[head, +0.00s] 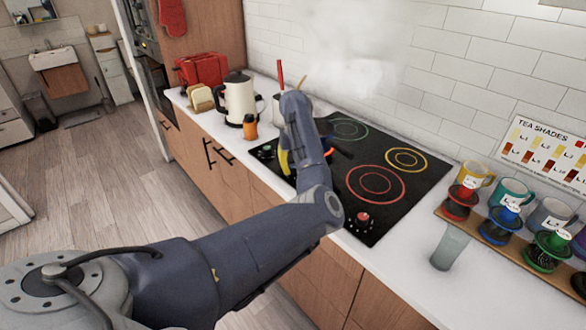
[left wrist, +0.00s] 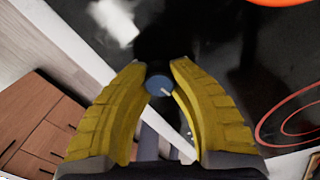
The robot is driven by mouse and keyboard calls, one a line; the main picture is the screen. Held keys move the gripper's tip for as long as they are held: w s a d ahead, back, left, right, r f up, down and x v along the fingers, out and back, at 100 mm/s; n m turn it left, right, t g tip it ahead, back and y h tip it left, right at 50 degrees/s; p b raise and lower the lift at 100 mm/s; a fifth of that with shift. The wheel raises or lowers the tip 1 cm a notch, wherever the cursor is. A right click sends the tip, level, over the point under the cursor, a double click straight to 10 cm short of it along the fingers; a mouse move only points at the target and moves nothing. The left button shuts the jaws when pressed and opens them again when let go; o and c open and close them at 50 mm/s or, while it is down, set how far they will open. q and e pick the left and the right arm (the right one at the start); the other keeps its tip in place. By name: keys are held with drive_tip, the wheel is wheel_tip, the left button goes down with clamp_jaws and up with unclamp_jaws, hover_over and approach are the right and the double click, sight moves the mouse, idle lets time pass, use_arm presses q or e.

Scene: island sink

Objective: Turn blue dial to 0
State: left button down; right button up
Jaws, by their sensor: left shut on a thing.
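The black cooktop (head: 410,180) is set in the white counter, with coloured rings on it. The blue dial (left wrist: 157,85) shows in the left wrist view between my yellow fingertips, with a pale pointer line running to the lower right. My left gripper (left wrist: 160,74) is shut on the blue dial, one finger at each side. In the head view my left gripper (head: 285,162) is at the cooktop's front left edge, and my own arm hides the blue dial. The dial's number marks cannot be read. My right gripper is in neither view.
A red dial (head: 363,218) sits at the cooktop's near right corner. An orange bottle (head: 250,127) and a white kettle (head: 238,98) stand left of the cooktop. A mug rack (head: 490,232) and a glass (head: 450,247) stand at the right.

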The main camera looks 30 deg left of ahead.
use_arm(q)
drive_tip(key=shift+n, duration=0.3)
drive_tip(key=n, duration=0.3)
drive_tip(key=shift+d+n, duration=0.1)
drive_tip(key=shift+n, duration=0.3)
drive_tip(key=n, duration=0.3)
drive_tip(key=shift+n, duration=0.4)
drive_tip(key=n, duration=0.4)
drive_tip(key=shift+w, duration=0.1)
drive_tip(key=shift+n, duration=1.8)
drive_tip(key=c, duration=1)
unclamp_jaws()
drive_tip(key=shift+c, duration=0.2)
drive_tip(key=shift+r, duration=0.15)
